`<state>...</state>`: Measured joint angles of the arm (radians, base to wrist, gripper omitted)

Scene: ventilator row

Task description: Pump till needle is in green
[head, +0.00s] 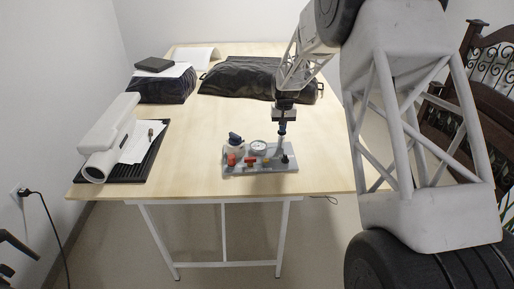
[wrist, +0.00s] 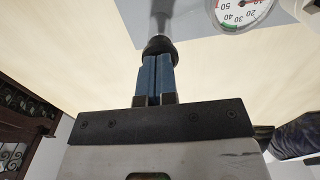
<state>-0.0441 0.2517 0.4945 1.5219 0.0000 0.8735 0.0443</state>
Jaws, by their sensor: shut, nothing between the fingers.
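A small grey device board (head: 233,172) lies near the front of the table. It carries a round white gauge (head: 258,148), several small red, orange and dark parts, and an upright grey rod (head: 281,146) at its right side. In the wrist view the gauge (wrist: 240,14) is cut off at the top edge; red and green marks show, but I cannot read the needle. My gripper (head: 282,130) points down at the top of the rod. In the wrist view its blue fingers (wrist: 158,62) are together, right at the rod's black knob (wrist: 160,45); whether they touch it is unclear.
A white cylindrical device (head: 112,133) lies on a black tray (head: 128,172) at the left. Black bags (head: 238,77) lie at the back of the table. The table's middle is clear.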

